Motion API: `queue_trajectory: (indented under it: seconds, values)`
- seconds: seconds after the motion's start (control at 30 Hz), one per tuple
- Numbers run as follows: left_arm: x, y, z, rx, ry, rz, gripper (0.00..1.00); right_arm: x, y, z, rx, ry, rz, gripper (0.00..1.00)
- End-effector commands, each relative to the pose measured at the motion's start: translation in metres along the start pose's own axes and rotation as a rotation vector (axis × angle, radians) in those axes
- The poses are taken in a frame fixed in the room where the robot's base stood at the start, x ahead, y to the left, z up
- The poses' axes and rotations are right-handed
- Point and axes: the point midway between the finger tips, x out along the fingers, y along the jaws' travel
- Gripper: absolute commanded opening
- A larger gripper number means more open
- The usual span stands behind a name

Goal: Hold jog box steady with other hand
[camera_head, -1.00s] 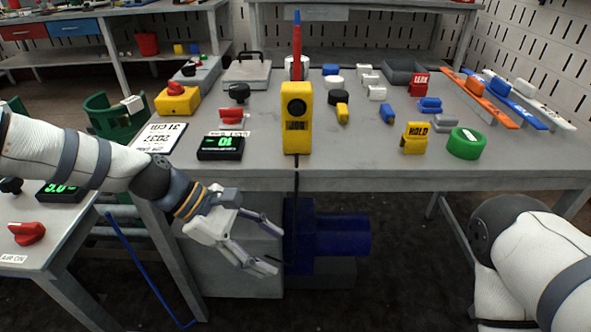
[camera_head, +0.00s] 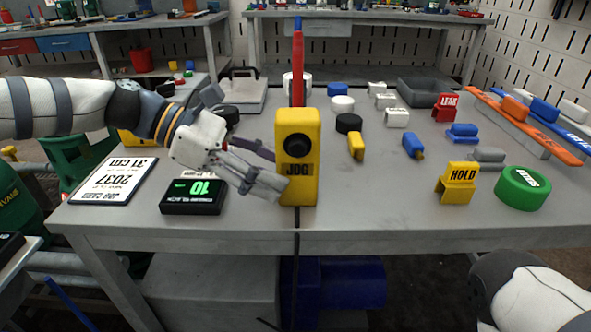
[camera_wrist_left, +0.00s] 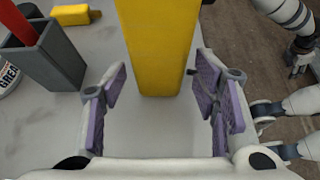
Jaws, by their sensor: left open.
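The jog box (camera_head: 298,130) is a yellow upright block with a black knob and "JOG" on its face, standing at the table's front edge. My left gripper (camera_head: 274,172) is open at the left side of the box, its fingers reaching towards its lower part. In the left wrist view the box (camera_wrist_left: 158,45) stands ahead between the two purple-padded fingers (camera_wrist_left: 162,75), with a gap on each side. My right arm is at the lower right of the head view, its gripper out of frame. A small gripper, apparently my right one (camera_wrist_left: 301,58), shows at the wrist view's right edge.
A black display reading 10 (camera_head: 194,196) and a printed card (camera_head: 114,181) lie left of the box. A yellow HOLD block (camera_head: 458,182) and a green ring (camera_head: 522,188) are to the right. A dark cable (camera_head: 296,265) hangs below the box. A red pointed rod (camera_head: 297,60) rises behind it.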

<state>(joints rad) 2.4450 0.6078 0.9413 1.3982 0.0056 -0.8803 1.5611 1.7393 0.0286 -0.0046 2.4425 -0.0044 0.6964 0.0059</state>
Motion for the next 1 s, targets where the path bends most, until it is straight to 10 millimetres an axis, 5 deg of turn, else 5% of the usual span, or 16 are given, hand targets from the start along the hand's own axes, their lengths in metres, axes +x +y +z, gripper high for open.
queue_trajectory:
  seconds: [0.23,0.57,0.73,0.83,0.87,1.0]
  values:
    - [0.032,0.000,0.001,0.000,0.001,0.000,0.55,-0.005,0.000,-0.001,0.000,0.010,0.000,0.40]
    - [0.038,0.000,0.001,0.000,0.000,0.001,0.55,-0.005,0.000,-0.001,0.000,0.010,0.000,0.40]
    - [0.038,0.000,0.000,0.000,0.000,0.001,0.26,-0.005,0.000,-0.001,0.000,0.010,0.000,0.40]
    - [0.038,0.000,0.000,0.000,0.000,0.001,0.26,-0.005,0.000,-0.001,0.000,0.010,0.000,0.40]
    - [0.038,0.000,0.000,0.000,0.000,0.001,0.37,-0.005,0.000,-0.001,0.000,0.010,0.000,0.40]
    - [0.038,0.000,0.000,0.000,0.000,0.001,0.08,-0.005,0.000,-0.001,0.000,0.010,0.000,0.38]
